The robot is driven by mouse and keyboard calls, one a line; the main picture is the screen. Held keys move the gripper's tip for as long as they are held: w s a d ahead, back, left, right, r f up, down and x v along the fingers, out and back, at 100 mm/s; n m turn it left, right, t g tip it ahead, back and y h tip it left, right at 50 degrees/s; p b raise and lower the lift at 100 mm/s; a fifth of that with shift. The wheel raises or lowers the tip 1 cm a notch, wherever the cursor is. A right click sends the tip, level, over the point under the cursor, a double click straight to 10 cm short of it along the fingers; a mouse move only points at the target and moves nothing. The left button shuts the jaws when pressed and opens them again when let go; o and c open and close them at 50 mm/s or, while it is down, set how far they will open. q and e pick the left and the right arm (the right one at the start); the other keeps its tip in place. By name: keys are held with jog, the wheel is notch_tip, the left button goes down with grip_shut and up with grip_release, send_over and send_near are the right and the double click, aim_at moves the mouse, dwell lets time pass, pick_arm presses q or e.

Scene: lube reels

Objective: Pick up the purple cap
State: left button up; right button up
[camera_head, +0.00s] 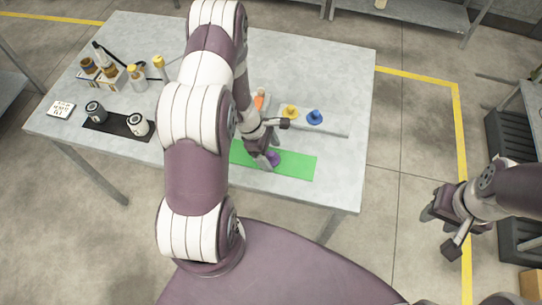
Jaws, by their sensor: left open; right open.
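The purple cap (273,159) sits on the green mat (302,166) near the table's front edge, partly covered by my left gripper. My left gripper (266,150) reaches down over the mat, its fingers close to the cap. It is open; I cannot tell whether a finger touches the cap. My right gripper (445,228) is open and empty, off the table at the right, above the floor.
Bottles (137,77), a black mat (117,124) with two cans and a white sign (61,109) stand at the left. The table's right side is clear.

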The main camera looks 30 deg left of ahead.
pick_arm(q)
jog(key=shift+w+d+f, duration=0.1)
jog(key=shift+d+f, duration=0.05)
jog(key=shift+f, duration=0.3)
jog(key=shift+d+r, duration=0.1)
jog(key=shift+d, duration=0.05)
jog(key=c, duration=1.1)
